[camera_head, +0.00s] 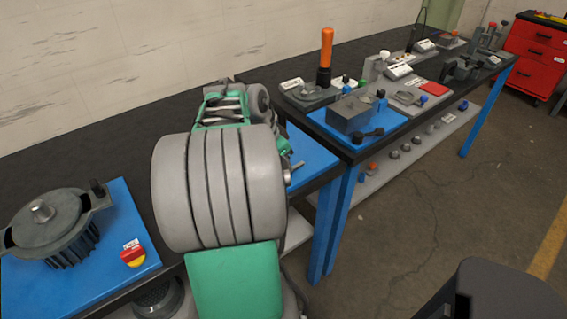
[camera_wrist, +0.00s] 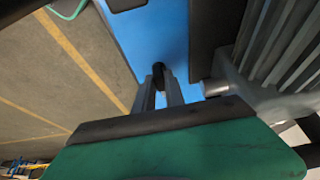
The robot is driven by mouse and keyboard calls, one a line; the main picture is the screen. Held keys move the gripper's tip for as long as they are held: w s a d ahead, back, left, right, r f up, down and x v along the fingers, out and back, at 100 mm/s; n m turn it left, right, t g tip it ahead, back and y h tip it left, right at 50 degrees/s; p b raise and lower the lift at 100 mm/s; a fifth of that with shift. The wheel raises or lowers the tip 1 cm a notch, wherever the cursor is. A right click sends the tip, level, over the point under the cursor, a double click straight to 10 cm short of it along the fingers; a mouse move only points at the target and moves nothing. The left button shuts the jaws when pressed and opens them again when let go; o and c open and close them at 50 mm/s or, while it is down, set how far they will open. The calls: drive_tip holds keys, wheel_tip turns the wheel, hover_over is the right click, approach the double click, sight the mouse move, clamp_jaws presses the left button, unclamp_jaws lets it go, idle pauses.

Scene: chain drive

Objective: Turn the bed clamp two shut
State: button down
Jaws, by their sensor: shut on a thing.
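In the wrist view the two grey fingers of my gripper (camera_wrist: 158,82) are shut on a small dark round-ended piece (camera_wrist: 158,69), over a blue surface (camera_wrist: 185,30). It looks like the handle of bed clamp two, but most of it is hidden and its turn cannot be told. A large grey finned body (camera_wrist: 285,50) stands close on the right of the fingers, with a short light shaft end (camera_wrist: 211,88) toward them. In the head view my own arm covers the gripper and the clamp.
On the left, a dark finned machine (camera_head: 55,225) and a red stop button (camera_head: 133,256) sit on a blue plate. To the right, a second bench holds a grey box (camera_head: 350,113), an orange-handled tool (camera_head: 326,55) and small fixtures. Open floor (camera_head: 420,190) lies in front.

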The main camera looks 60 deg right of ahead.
drive_tip(key=shift+s+n+b, duration=0.1)
drive_tip(key=shift+n+b, duration=0.2)
drive_tip(key=n+b, duration=0.1)
drive_tip(key=n+t+b, duration=0.1)
drive_tip(key=n, duration=0.1)
drive_tip(key=shift+s+n+t+h, duration=0.2)
drive_tip(key=shift+n+t+h, duration=0.1)
drive_tip(key=n, duration=0.1)
drive_tip(key=n+t, duration=0.1)
drive_tip(key=n, duration=0.1)
drive_tip(key=n+b, duration=0.1)
drive_tip(key=shift+s+n+t, duration=0.25)
drive_tip(key=shift+n+t, duration=0.05)
drive_tip(key=shift+t, duration=0.1)
drive_tip(key=n+t, duration=0.1)
drive_tip(key=n, duration=0.1)
drive_tip(key=n+y, duration=0.1)
drive_tip(key=n, duration=0.2)
drive_tip(key=shift+s+d+r+t+p, duration=0.15)
drive_tip(key=shift+s+t+p, duration=0.05)
drive_tip(key=shift+t+p, duration=0.2)
drive_tip(key=shift+d+n+t+y+p, duration=0.1)
drive_tip(key=shift+n+t+y+p, duration=0.2)
drive_tip(key=shift+n, duration=0.75)
drive_tip(key=shift+d+n+t+y+p, duration=0.1)
drive_tip(key=shift+n+y+p, duration=0.25)
drive_tip(key=shift+n, duration=0.7)
drive_tip(key=c, duration=1.4)
unclamp_jaws()
drive_tip(key=shift+a, duration=0.1)
